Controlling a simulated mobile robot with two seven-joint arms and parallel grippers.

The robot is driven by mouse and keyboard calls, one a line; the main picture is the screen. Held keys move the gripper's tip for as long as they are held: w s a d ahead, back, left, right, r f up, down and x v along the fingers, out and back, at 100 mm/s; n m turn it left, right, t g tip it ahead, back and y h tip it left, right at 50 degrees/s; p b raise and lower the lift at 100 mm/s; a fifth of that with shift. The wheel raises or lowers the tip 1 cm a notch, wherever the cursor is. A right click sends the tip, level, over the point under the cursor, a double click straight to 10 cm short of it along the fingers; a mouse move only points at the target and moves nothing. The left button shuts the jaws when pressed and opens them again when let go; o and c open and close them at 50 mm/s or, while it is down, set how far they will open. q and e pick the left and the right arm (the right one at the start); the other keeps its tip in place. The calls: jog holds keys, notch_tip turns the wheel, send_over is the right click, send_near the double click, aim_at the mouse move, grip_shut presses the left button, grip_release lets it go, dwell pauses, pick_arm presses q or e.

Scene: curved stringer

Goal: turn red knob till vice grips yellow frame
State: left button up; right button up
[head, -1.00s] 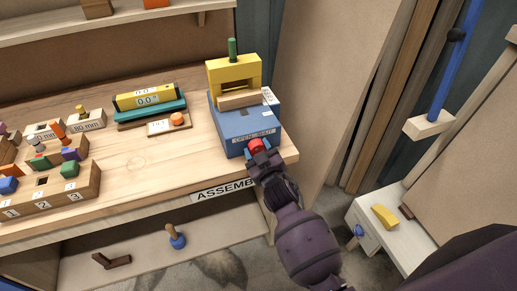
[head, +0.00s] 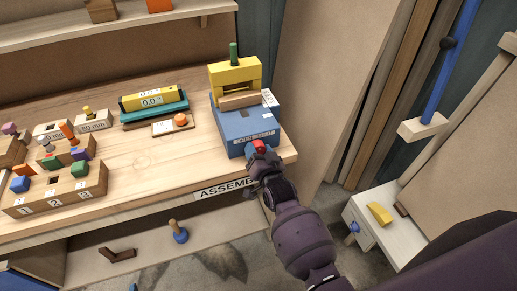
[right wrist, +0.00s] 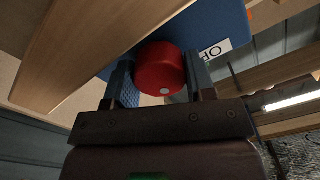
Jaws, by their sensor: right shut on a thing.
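The red knob (head: 259,146) sits on the front face of the blue vice base (head: 236,127), below the "OPEN SHUT" label. My right gripper (head: 255,153) is shut on the knob. In the right wrist view the red knob (right wrist: 160,70) lies between the two fingers of my right gripper (right wrist: 163,88), with a pale dot on its rim. The yellow frame (head: 234,73) stands upright at the back of the vice with a green peg on top. A wooden jaw block (head: 240,99) lies in front of it; whether they touch is unclear. My left gripper is out of view.
The vice stands at the right end of the wooden bench (head: 150,150). A teal holder (head: 155,117) with a yellow level and a small block with an orange button (head: 180,120) stand to its left. A white cabinet (head: 389,234) is at the lower right.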

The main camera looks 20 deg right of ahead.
jog(key=shift+m, duration=0.5)
jog(key=o, duration=0.7)
jog(key=shift+c, duration=0.2)
jog(key=shift+s, duration=0.15)
jog(key=s, duration=1)
jog(key=shift+s+d, duration=0.2)
jog(key=shift+s, duration=0.1)
